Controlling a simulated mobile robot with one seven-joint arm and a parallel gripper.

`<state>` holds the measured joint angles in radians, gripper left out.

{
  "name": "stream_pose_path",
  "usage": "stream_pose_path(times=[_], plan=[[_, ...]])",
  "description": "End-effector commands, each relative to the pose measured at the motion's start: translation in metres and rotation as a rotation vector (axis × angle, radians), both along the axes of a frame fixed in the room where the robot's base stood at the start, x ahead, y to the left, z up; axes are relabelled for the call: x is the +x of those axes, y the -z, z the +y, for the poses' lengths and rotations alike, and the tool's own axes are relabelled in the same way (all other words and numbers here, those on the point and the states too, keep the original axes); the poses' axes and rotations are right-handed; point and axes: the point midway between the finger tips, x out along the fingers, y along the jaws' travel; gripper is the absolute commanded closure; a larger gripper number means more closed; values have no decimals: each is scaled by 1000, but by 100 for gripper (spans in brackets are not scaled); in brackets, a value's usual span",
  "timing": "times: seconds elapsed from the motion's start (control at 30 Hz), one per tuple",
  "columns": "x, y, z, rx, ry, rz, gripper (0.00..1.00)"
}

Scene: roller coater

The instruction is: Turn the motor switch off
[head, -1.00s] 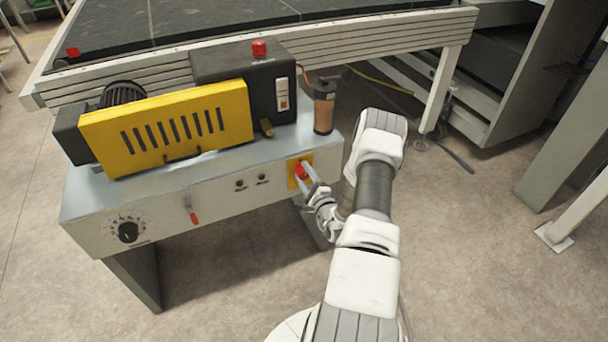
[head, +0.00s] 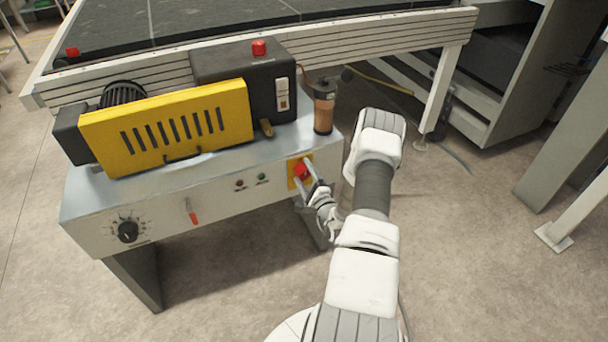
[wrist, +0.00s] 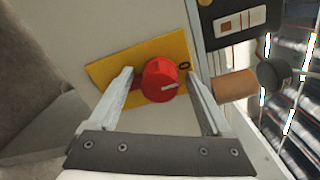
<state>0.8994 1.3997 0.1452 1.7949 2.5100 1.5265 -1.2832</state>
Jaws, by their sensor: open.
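The motor switch looks to be the red rotary knob (head: 301,171) on a yellow plate (head: 292,184) at the right end of the grey machine's front panel. In the wrist view the knob (wrist: 160,79) has a white mark pointing right, roughly toward a "0" printed on the yellow plate (wrist: 110,72). My gripper (wrist: 163,73) is open, with one finger on each side of the knob. A gap shows on the right side; contact on the left is unclear. In the head view my gripper (head: 307,183) is just in front of the knob.
A yellow slotted guard (head: 170,128), a black box (head: 245,85) and a brown-and-black cylinder (head: 323,108) stand on top.

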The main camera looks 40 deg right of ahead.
Motion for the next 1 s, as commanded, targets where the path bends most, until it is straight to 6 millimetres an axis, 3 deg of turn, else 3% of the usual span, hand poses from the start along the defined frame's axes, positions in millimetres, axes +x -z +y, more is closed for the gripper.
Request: stream_pose_path(times=[0.27, 0.8, 1.0], plan=[[-14, 0, 3, 1, 2, 2, 16], [-134, 0, 32, 4, 1, 3, 16], [-161, 0, 39, 2, 1, 2, 16]])
